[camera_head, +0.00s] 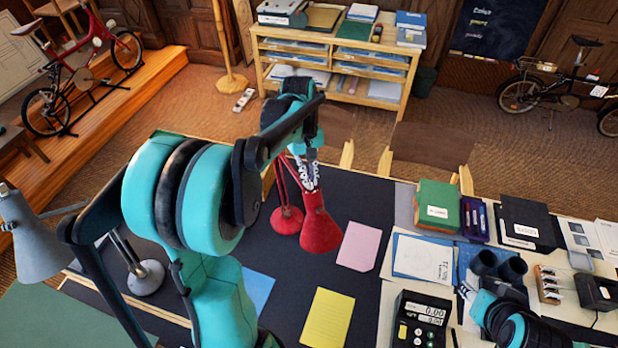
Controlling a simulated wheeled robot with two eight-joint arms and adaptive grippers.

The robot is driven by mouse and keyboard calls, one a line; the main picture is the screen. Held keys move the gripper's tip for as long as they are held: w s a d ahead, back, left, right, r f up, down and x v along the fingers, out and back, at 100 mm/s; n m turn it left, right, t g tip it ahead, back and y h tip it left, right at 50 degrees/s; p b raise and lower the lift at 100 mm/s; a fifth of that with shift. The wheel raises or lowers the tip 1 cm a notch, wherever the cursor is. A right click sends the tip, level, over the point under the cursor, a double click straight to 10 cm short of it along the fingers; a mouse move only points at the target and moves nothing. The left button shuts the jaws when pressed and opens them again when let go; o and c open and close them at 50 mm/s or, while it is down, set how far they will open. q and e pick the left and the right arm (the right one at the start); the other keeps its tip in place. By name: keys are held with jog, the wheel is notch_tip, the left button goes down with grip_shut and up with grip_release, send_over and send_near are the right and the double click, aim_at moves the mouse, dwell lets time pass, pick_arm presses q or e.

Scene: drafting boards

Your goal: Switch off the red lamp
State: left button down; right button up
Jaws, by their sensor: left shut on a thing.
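The red lamp (320,228) stands on the dark desk mat near the middle, its shade pointing down and its round base (287,220) to the left. My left gripper (310,184) comes down from above and is shut on the top of the red lamp's shade. The fingertips are small, and the exact grip is hard to see. I cannot tell whether the lamp is lit. My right gripper (464,292) is low at the right, near the calculator, partly hidden by its own arm.
A grey lamp (30,240) stands at the left. Pink (359,246), yellow (328,318) and blue (257,290) sheets lie on the mat. A calculator (421,320), green box (437,205) and black binder (527,222) crowd the right. A shelf (262,72) stands behind.

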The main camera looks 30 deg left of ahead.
pick_arm(q)
jog(key=shift+n, duration=0.4)
jog(key=c, duration=1.7)
grip_release()
jog(key=r, duration=0.4)
jog(key=a+r, duration=0.1)
jog(key=r, duration=0.3)
jog(key=w+r, duration=0.1)
jog(key=r, duration=0.2)
jog(key=shift+w+a+r, duration=0.1)
jog(key=shift+a+r, duration=0.3)
